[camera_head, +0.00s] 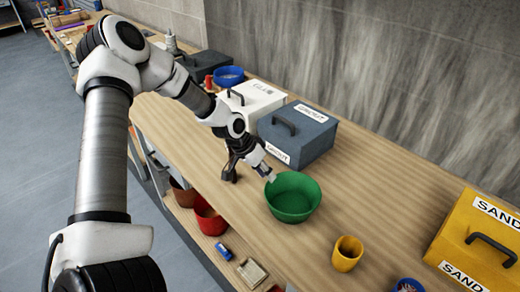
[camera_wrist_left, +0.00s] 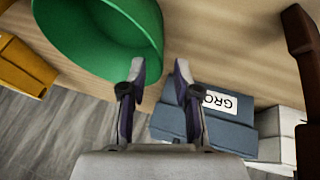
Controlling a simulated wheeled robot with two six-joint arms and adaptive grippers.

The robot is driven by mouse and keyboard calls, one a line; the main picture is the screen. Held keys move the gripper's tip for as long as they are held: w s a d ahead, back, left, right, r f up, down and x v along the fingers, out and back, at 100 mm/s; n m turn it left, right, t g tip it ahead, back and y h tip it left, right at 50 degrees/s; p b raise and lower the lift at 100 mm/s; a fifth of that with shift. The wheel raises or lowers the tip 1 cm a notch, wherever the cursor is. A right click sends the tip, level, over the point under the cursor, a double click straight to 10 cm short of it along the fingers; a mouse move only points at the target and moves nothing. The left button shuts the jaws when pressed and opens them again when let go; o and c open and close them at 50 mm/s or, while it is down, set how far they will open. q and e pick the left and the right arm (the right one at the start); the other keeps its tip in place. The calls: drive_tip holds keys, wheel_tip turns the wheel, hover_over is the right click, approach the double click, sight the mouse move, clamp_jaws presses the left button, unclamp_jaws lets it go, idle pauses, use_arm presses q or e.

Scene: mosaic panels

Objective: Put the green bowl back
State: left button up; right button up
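The green bowl (camera_head: 293,200) stands upright on the wooden worktop in the head view, right of my left gripper (camera_head: 264,171). In the left wrist view the bowl (camera_wrist_left: 95,35) fills the upper left, and its rim passes by the left fingertip. My left gripper (camera_wrist_left: 160,73) shows there with its two fingers apart and nothing clearly between them. Whether the left finger touches the rim I cannot tell. My right gripper is in neither view.
A grey-blue GROUT box (camera_head: 306,140) and a white box (camera_head: 254,101) stand behind the gripper. A yellow cup (camera_head: 347,254) and a yellow SAND box (camera_head: 480,235) are to the right. Below is a shelf with a red pot (camera_head: 210,220).

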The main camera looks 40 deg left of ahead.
use_arm(q)
drive_tip(key=p+v, duration=0.1)
drive_tip(key=v, duration=0.3)
drive_tip(key=shift+s+r, duration=0.1)
drive_tip(key=shift+r, duration=0.15)
idle(1.2)
